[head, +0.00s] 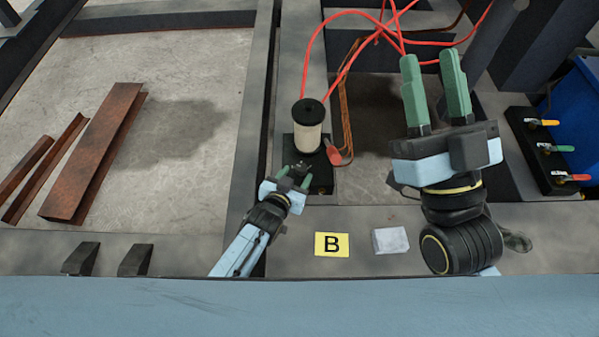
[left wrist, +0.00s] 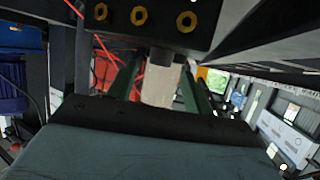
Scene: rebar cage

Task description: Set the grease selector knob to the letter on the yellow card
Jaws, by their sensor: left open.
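The yellow card (head: 331,244) with a black letter B lies on the grey beam in the head view. Behind it stands the grease unit, with a cream cylinder (head: 308,133) under a black lid on a black base (head: 321,184). My left gripper (head: 293,177) is open at the front of this base. In the left wrist view, a dark grey piece (left wrist: 165,57) shows between its green fingers (left wrist: 160,78), near a black block (left wrist: 150,22) with brass fittings. I cannot make out the knob's pointer or letters. My right gripper (head: 435,85) is open and empty, fingers upward.
A white folded cloth or paper (head: 390,240) lies right of the card. Red hoses (head: 345,15) loop behind the unit. A black block with coloured levers (head: 545,150) and a blue box (head: 578,108) stand at right. Rusty steel sections (head: 95,150) lie at left.

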